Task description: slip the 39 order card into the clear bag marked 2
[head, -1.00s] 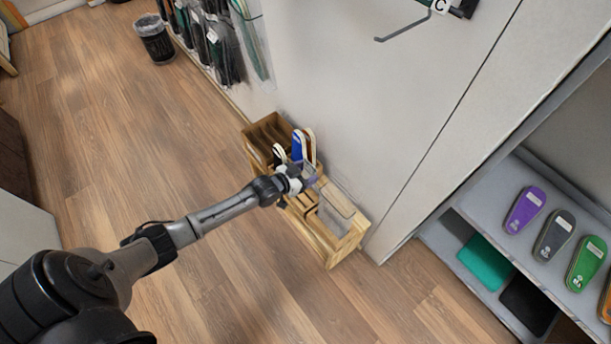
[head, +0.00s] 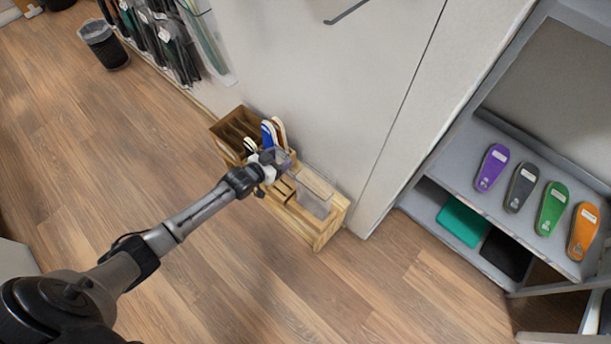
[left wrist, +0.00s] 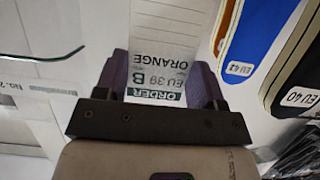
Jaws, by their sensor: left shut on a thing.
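My left gripper (head: 274,160) is over the wooden rack and shut on a white order card. In the left wrist view the card (left wrist: 158,50) stands between the dark purple fingers (left wrist: 160,80), its print reading ORDER, B, EU 39, ORANGE. A clear bag (head: 316,196) stands in the right part of the rack, apart from the gripper. Clear plastic also shows at the left of the left wrist view (left wrist: 40,62), with a partly cut label that seems to read No.2. The bag's mouth is hard to make out. My right gripper is not in view.
The wooden rack (head: 324,228) stands on the floor against the white wall. Insole boards marked EU 42 (left wrist: 250,45) and EU 40 (left wrist: 297,90) stand close beside the gripper.

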